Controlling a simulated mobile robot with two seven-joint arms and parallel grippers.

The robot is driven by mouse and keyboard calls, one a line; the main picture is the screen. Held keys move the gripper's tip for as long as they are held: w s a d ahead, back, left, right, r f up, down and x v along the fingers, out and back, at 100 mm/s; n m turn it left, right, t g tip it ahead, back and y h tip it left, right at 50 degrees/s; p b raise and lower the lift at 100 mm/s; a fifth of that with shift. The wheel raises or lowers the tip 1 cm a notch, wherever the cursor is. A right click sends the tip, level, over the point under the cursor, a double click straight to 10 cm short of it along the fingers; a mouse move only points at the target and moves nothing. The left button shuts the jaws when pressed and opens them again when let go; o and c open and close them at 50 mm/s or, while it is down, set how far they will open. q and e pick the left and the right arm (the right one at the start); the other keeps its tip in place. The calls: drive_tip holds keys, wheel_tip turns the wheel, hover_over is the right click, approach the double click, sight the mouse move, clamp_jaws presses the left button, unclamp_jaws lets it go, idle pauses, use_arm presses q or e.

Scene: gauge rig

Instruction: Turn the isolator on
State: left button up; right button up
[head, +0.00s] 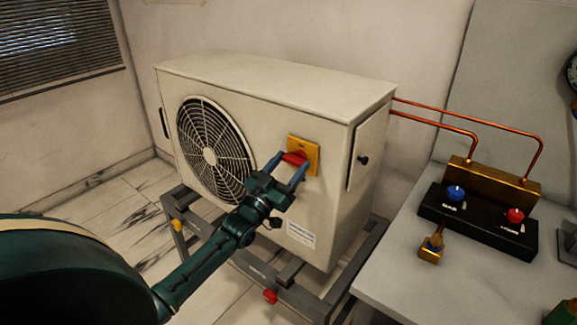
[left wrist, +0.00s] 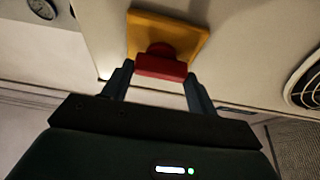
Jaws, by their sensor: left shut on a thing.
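The isolator is a yellow plate (head: 311,148) with a red handle (head: 294,158) on the front of a cream outdoor unit (head: 275,85). My left gripper (head: 287,170) is at the isolator, its blue fingers on either side of the red handle and shut on it. In the left wrist view the red handle (left wrist: 161,66) sits between the two fingertips, its bar lying across the picture, with the yellow plate (left wrist: 168,32) behind it. Part of the plate is hidden behind the handle and fingers. My right gripper does not show.
A fan grille (head: 210,150) is left of the isolator. The unit stands on a grey frame (head: 350,270). At right, a bench (head: 390,275) carries a black manifold block (head: 470,222) with blue and red knobs. Copper pipes (head: 460,115) run from it to the unit.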

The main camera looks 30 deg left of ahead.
use_arm(q)
drive_tip(key=c, duration=0.3)
drive_tip(key=shift+c, duration=0.2)
